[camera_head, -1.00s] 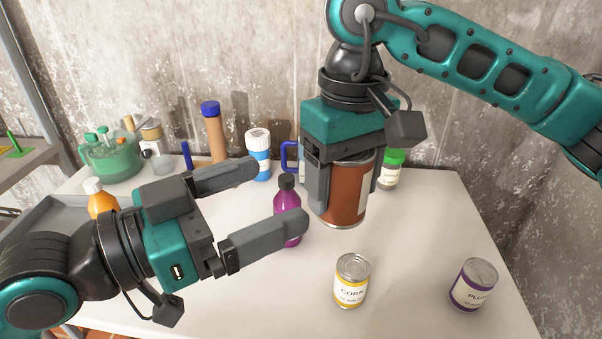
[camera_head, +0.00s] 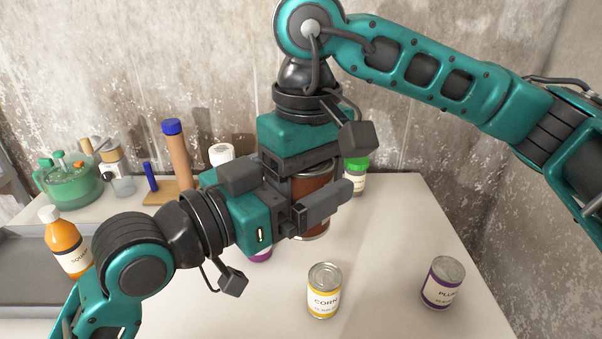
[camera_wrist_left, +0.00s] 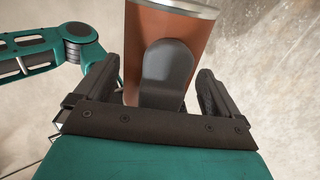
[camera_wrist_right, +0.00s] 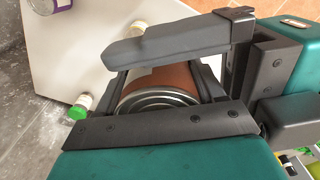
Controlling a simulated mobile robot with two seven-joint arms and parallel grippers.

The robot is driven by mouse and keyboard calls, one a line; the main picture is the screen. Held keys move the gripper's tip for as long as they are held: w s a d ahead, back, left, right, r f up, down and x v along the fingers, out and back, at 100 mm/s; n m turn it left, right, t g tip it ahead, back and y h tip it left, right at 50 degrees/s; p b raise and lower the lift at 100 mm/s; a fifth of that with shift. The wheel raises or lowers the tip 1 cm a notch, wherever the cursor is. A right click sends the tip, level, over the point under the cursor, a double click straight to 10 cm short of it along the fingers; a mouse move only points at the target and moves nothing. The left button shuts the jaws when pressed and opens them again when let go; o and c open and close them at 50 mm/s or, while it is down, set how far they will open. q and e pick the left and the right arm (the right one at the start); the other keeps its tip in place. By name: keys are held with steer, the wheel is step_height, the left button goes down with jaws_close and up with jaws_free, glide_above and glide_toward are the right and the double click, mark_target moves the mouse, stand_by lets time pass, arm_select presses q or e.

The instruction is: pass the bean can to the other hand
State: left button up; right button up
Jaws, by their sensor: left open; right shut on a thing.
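The bean can (camera_head: 311,185) is a large brown-red can with metal rims, held upright above the table. My right gripper (camera_head: 308,195) comes down from above and is shut on it; its lid shows in the right wrist view (camera_wrist_right: 158,100). My left gripper (camera_head: 328,186) is open at the can, its near finger crossing in front and its far finger hidden. In the left wrist view the can (camera_wrist_left: 200,42) lies ahead between the open fingers, with one right finger (camera_wrist_left: 167,75) against its side. I cannot tell whether the left fingers touch it.
A corn can (camera_head: 324,290) and a plum can (camera_head: 442,282) stand on the white table (camera_head: 385,250). A green-capped jar (camera_head: 355,176) is behind the can. An orange squash bottle (camera_head: 66,243) stands at left by a grey tray (camera_head: 25,270). A purple bottle is mostly hidden under my left gripper.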

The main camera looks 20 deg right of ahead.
arm_select(q)
steer(key=shift+c, duration=0.4)
steer(key=shift+w+a, duration=0.1)
steer(key=shift+w, duration=0.05)
steer(key=c, duration=1.2)
steer(key=shift+c, duration=0.3)
arm_select(e)
steer(key=o, duration=1)
steer(key=shift+c, duration=0.2)
steer(key=o, duration=0.5)
steer(key=shift+c, duration=0.2)
arm_select(q)
steer(key=shift+s, duration=0.2)
arm_select(e)
step_height(320, 180, up, 12)
steer(key=shift+r, duration=0.1)
